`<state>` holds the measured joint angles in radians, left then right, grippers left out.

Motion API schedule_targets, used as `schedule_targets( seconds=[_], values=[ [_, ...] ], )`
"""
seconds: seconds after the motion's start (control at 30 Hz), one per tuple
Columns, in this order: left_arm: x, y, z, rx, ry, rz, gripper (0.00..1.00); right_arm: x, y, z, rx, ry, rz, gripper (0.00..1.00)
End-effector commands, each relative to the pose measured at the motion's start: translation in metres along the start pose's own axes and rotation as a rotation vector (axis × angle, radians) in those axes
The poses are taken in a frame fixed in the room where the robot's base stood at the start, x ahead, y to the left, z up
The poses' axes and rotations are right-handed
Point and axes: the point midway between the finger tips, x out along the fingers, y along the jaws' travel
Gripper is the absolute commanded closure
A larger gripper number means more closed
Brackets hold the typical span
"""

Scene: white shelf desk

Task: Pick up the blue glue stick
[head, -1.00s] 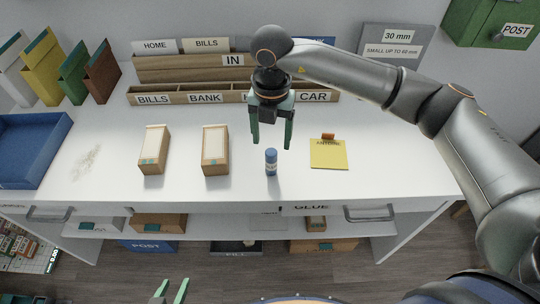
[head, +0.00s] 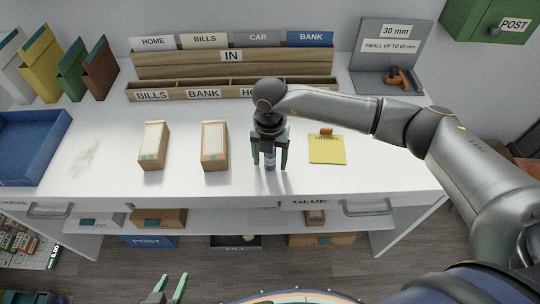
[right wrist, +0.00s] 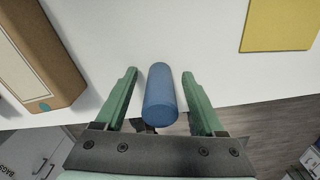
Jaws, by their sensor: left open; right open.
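The blue glue stick (head: 270,160) stands upright near the front edge of the white desk. In the right wrist view the blue glue stick (right wrist: 161,95) shows between the two green fingers, with a gap on each side. My right gripper (head: 270,168) is open and lowered around it, and partly hides it in the head view. The right gripper also shows in the right wrist view (right wrist: 158,88). My left gripper (head: 170,288) is low at the bottom of the head view, open and empty, away from the desk.
A cardboard box (head: 215,147) stands left of the glue stick, and another box (head: 153,146) further left. A yellow note pad (head: 327,150) lies to the right. The wooden sorter (head: 240,88) stands behind. The desk's front edge is close.

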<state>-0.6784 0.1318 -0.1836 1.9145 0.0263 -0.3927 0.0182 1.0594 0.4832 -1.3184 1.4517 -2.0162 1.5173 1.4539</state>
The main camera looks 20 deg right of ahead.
Motion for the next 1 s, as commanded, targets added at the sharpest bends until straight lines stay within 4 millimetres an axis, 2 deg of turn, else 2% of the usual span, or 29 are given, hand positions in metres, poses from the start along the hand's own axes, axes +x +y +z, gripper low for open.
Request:
schedule_targets(
  seconds=[0.07,0.1,0.7,1.0],
  values=[
    [0.0,-0.0001,0.0005,0.0,-0.001,0.0,0.5,-0.0002,0.0001,-0.0001,0.0,0.0,0.0,0.29],
    [0.0,-0.0001,0.0006,0.0,-0.001,0.0,0.5,-0.0003,0.0002,-0.0001,0.0,0.0,0.0,0.32],
    [-0.0001,0.0001,0.0014,0.0,-0.004,0.0,0.5,-0.0008,0.0001,0.0001,0.0,0.0,0.001,1.0],
    [-0.0001,0.0003,0.0014,-0.001,-0.004,0.0,0.5,-0.0009,0.0002,0.0001,0.0,0.0,0.001,1.0]
  ],
)
